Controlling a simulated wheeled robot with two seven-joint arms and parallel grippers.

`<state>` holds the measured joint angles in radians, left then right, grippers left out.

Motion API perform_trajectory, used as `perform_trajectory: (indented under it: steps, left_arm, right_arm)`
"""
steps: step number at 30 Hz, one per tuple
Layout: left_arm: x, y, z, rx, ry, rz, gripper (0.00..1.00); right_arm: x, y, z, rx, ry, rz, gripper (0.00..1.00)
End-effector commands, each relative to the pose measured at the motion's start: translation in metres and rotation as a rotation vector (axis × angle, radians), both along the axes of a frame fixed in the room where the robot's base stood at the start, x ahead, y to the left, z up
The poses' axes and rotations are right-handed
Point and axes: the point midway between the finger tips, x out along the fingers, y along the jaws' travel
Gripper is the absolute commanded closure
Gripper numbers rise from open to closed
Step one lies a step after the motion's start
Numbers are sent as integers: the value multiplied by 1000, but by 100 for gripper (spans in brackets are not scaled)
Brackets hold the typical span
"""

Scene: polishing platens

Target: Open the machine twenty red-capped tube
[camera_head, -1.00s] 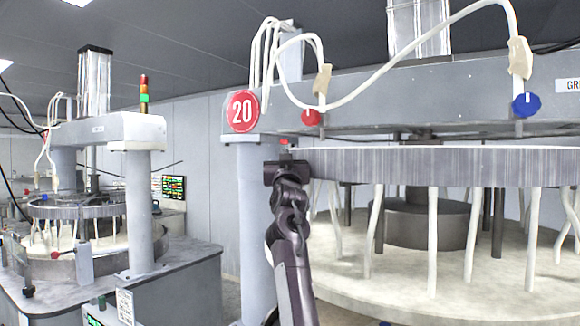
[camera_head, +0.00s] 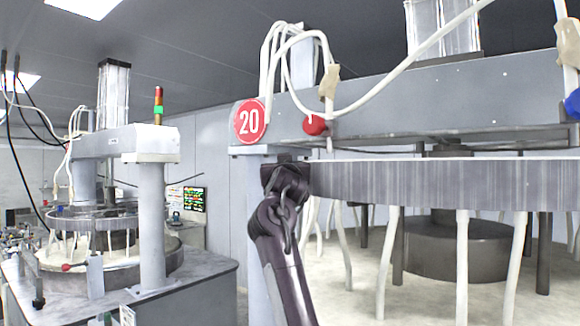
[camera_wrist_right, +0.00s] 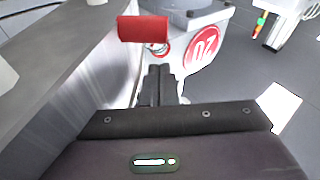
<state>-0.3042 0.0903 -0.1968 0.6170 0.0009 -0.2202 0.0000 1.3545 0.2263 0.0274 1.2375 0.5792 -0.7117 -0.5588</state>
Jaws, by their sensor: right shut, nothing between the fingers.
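Machine twenty's round red sign (camera_head: 249,120) is on the end of its grey overhead beam (camera_head: 440,95). The red cap (camera_head: 315,124) is just right of the sign, at the lower edge of the beam, by white tubing (camera_head: 328,82). My right gripper (camera_head: 285,163) is below the sign and cap, near the left edge of the round plate. In the right wrist view, a red cylindrical cap (camera_wrist_right: 143,28) lies ahead of my shut, empty fingers (camera_wrist_right: 160,70), with a visible gap. The sign also shows there (camera_wrist_right: 203,48). My left gripper is not in view.
The large round plate (camera_head: 430,182) is close on the right of my arm, above a pale disc. A grey post (camera_head: 262,210) stands beside my arm. A blue cap (camera_head: 573,104) is at far right. Another machine (camera_head: 150,200) stands at left, with floor between.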

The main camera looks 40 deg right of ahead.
Motion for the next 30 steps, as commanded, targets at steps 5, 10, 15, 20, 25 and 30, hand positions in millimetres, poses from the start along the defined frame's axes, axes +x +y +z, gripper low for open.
perform_trajectory:
  steps: [5,10,15,20,25,30]
  left_arm:
    - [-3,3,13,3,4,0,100]
    - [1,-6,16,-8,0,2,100]
    - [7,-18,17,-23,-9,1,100]
    - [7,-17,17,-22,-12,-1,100]
    - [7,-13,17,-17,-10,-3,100]
    - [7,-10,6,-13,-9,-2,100]
  right_arm:
    - [2,-2,4,74,117,-1,100]
    - [4,-3,2,109,175,-1,100]
    - [5,-3,0,120,193,-1,100]
    - [5,-3,-1,120,193,0,100]
    - [5,-3,-1,119,192,0,100]
    - [-4,3,-3,118,190,-2,100]
